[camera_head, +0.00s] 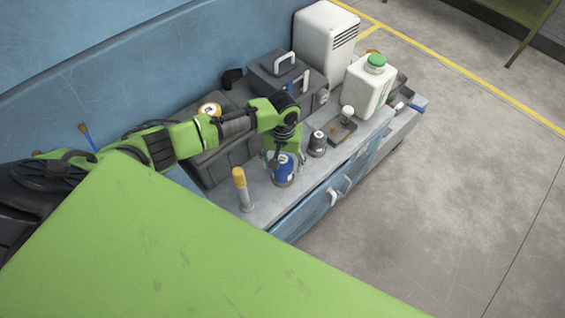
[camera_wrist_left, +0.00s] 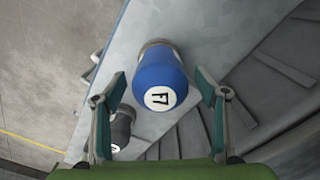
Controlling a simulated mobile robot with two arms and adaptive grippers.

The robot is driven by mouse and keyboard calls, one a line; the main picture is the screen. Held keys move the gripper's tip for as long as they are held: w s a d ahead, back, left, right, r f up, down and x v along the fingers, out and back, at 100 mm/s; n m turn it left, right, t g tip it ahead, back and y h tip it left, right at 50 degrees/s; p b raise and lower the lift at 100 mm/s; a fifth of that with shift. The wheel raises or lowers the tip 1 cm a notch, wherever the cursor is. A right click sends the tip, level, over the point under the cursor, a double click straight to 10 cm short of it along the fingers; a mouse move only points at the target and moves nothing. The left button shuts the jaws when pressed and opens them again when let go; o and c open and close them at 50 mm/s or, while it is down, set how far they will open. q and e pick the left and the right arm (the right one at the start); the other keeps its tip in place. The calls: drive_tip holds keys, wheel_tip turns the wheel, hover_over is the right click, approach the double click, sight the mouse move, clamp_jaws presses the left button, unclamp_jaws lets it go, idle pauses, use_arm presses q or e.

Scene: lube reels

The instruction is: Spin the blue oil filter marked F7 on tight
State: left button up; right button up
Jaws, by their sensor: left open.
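The blue oil filter (camera_head: 284,170) stands upright near the bench's front edge in the head view. Its white F7 label faces the camera in the left wrist view (camera_wrist_left: 160,82). My left gripper (camera_head: 283,160) is over the filter from behind and above. In the wrist view its two green fingers (camera_wrist_left: 161,92) are open, one on each side of the filter, with visible gaps. The filter's seat is mostly hidden beneath it. My right gripper is in neither view.
A dark grey filter (camera_head: 317,144) stands close to the right of the blue one. A yellow-topped tool (camera_head: 242,190) stands to its left. Black cases (camera_head: 278,78) and a white jug with green cap (camera_head: 368,88) sit behind and to the right. A drawer handle (camera_head: 341,188) is in front.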

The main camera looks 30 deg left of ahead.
use_arm(q)
wheel_tip(320, 180, up, 12)
drive_tip(key=shift+r, duration=0.1)
idle(0.4)
